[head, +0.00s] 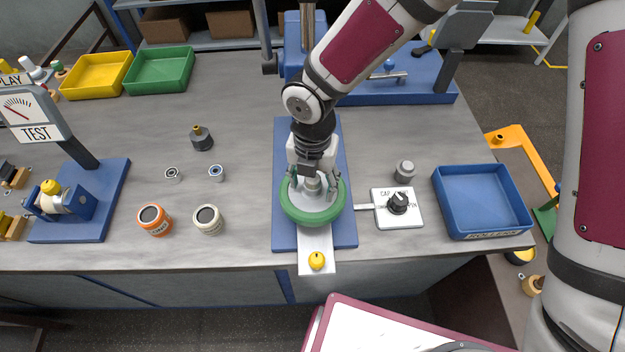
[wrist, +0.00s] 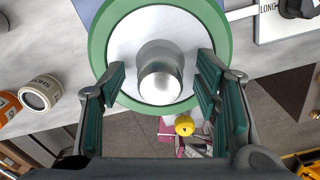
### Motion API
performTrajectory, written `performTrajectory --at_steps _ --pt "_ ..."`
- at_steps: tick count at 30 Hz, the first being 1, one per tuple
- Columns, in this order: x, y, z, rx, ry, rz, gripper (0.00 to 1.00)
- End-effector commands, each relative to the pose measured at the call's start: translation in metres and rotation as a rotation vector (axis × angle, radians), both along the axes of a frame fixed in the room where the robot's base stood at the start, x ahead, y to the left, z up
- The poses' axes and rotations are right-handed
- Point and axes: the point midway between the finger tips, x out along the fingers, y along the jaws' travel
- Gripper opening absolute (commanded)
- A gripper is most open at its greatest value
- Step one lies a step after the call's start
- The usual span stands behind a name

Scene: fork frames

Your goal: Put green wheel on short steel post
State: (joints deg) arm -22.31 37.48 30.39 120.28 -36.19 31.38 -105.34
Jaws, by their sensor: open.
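The green wheel (head: 297,215) has a green rim and a pale grey face, and it lies flat over the blue base plate (head: 285,238). It fills the top of the wrist view (wrist: 98,45). A shiny steel cylinder (wrist: 160,80) stands up at the wheel's middle; I cannot tell whether it is a post through the wheel or the wheel's own hub. My gripper (head: 313,188) is open above the wheel, its fingers on either side of the cylinder with gaps to it. Whatever is under the wheel is hidden.
A white panel with a black knob (head: 397,203) and a blue tray (head: 480,170) are at the right. An orange jar (head: 154,220) and a cream jar (head: 208,219) stand left. A yellow knob (head: 317,260) sits at the front edge.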

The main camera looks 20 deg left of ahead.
Motion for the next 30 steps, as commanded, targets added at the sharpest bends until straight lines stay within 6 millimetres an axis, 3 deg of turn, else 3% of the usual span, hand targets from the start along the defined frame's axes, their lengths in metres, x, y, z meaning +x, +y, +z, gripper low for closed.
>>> performTrajectory --at_steps 7,21,30 --pt "0.002 0.000 0.017 0.003 -0.003 -0.003 0.57" --pt "0.002 0.000 0.106 0.001 -0.004 -0.002 0.57" --pt "0.000 0.000 0.123 0.001 0.000 0.000 0.57"
